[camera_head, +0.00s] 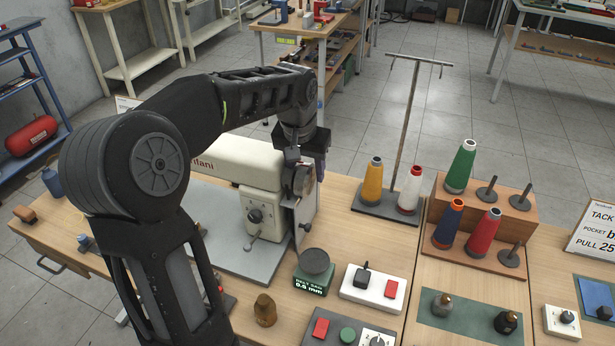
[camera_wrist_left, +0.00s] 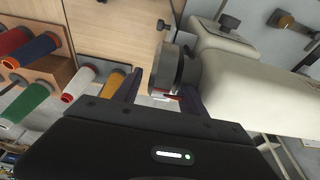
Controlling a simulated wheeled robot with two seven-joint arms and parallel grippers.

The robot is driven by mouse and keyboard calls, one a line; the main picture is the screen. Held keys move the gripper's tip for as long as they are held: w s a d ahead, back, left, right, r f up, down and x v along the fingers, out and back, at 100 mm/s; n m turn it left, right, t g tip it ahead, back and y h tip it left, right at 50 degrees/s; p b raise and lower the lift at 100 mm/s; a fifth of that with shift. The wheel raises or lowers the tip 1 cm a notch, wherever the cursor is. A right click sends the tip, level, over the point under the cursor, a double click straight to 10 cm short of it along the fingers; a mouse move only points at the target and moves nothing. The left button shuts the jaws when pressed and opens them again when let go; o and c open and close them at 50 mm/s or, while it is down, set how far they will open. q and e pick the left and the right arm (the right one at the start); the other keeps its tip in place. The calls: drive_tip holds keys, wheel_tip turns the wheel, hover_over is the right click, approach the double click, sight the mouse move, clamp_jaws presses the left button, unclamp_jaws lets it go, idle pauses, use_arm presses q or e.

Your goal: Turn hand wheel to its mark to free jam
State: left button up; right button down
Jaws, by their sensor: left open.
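A cream sewing machine (camera_head: 235,162) stands on a grey plate on the wooden table. Its hand wheel (camera_head: 303,180) is at the right end of the machine's arm, partly hidden by my gripper. My left gripper (camera_head: 308,158) is just above the wheel, pointing down. In the left wrist view its open fingers (camera_wrist_left: 160,92) stand on either side of the wheel's near edge; I cannot tell whether they touch it. My right gripper is not in view.
Thread cones, including a yellow one (camera_head: 372,182) and a white one (camera_head: 410,190), stand on a stand with a tall pole right of the machine. A green gauge block (camera_head: 312,283) and a white switch box (camera_head: 374,288) are in front.

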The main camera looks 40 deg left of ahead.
use_arm(q)
drive_tip(key=v, duration=0.4)
drive_tip(key=shift+r, duration=0.15)
idle(0.4)
